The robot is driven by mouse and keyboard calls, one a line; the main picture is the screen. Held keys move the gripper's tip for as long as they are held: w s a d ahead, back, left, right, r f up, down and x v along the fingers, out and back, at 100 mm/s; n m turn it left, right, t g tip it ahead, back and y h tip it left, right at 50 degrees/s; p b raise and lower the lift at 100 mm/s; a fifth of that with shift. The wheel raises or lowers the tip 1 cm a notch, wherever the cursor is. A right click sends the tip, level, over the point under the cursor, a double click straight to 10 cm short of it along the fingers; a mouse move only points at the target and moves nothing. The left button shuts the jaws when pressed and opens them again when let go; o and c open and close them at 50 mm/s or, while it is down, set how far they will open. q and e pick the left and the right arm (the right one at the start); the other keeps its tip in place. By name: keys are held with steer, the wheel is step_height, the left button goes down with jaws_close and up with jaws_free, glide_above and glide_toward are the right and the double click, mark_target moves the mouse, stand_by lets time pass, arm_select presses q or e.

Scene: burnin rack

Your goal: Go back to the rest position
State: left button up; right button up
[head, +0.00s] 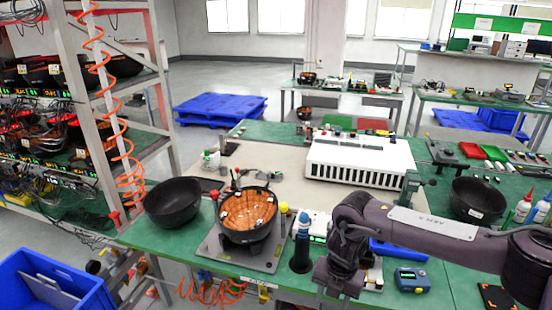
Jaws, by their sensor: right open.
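My right gripper (336,290) hangs at the end of my dark right arm, which comes in from the right over the front of the green workbench (140,236). It points down near the bench's front edge, beside a dark blue-topped cylinder tool (302,248). It is open, and I see nothing held in it. Its fingertips are small and partly dark in the picture. My left gripper does not show.
A black bowl with a copper-coloured inside (248,212) sits on a grey fixture plate. Empty black bowls stand left (172,203) and right (478,198). A white slotted unit (360,160) is behind. A rack (140,115) and blue bin (50,285) stand left.

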steer(key=w+a+f+m+t+y, duration=0.1)
steer(key=a+f+m+y, duration=0.6)
steer(key=a+f, duration=0.7)
step_height(320, 180, down, 5)
steer(key=m+t, duration=0.2)
steer(key=m, duration=0.3)
steer(key=s+d+f+m+t+h+b, duration=0.1)
steer(key=s+d+f+m, duration=0.3)
steer(key=f, duration=0.3)
steer(key=s+d+f+m+t+h, duration=0.1)
steer(key=s+d+f+m, duration=0.3)
steer(key=f, duration=0.3)
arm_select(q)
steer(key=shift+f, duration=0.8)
arm_select(e)
steer(key=s+d+f+m+g+h, duration=0.1)
steer(key=s+d+f, duration=0.4)
steer(key=s, duration=0.6)
steer(key=s+d+f+m+g+h, duration=0.1)
steer(key=s+d+f+m, duration=0.3)
steer(key=s, duration=0.8)
steer(key=s+d+f+m+g+h, duration=0.2)
steer(key=s+d+f, duration=0.4)
steer(key=s, duration=0.6)
steer(key=shift+m+h, duration=0.8)
steer(key=shift+d+f, duration=0.1)
